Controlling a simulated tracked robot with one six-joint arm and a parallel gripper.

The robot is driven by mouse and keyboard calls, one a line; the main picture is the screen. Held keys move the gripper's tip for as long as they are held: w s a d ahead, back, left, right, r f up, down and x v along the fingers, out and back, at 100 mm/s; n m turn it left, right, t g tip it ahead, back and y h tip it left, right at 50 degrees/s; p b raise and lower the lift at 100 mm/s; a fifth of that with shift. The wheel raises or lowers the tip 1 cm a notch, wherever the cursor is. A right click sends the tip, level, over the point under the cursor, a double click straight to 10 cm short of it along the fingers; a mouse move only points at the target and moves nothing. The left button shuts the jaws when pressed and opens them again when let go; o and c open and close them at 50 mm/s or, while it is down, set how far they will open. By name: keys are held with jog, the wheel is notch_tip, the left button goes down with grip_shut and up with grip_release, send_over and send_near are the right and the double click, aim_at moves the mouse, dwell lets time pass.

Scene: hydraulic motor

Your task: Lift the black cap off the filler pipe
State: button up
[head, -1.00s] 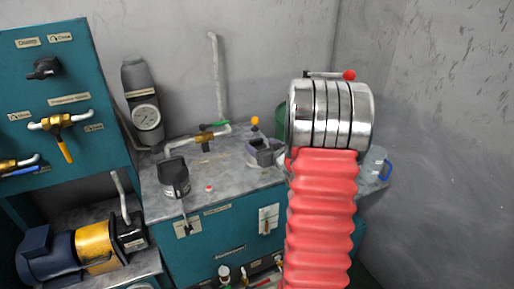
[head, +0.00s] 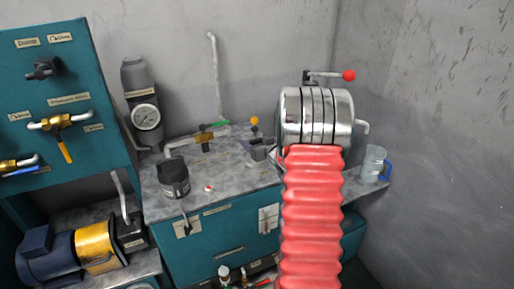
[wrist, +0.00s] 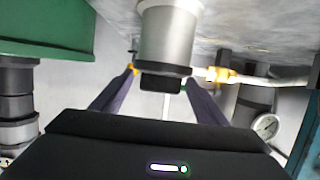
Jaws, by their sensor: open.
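The filler pipe is a pale grey cylinder (wrist: 168,38) at the top centre of the wrist view, where the scene appears upside down. The black cap (wrist: 165,81) is on its end. My gripper (wrist: 161,76) is open, with one dark purple finger on each side of the cap. Whether either finger touches the cap cannot be told. The cap is not clear there, and my fingers are mostly hidden.
A brass valve with a green handle (head: 205,137) and a black-topped canister (head: 174,178) stand to the left on the bench (head: 215,185). A glass jug with a blue handle (head: 374,163) stands to the right. A gauge (head: 146,117) and teal panel (head: 60,85) are further left.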

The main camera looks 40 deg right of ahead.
aim_at(256, 140)
dwell(0.4)
jog(key=shift+s+f, duration=0.1)
jog(key=c, duration=1.2)
jog(key=shift+o, duration=0.2)
notch_tip(256, 140, up, 10)
jog(key=shift+r, duration=0.15)
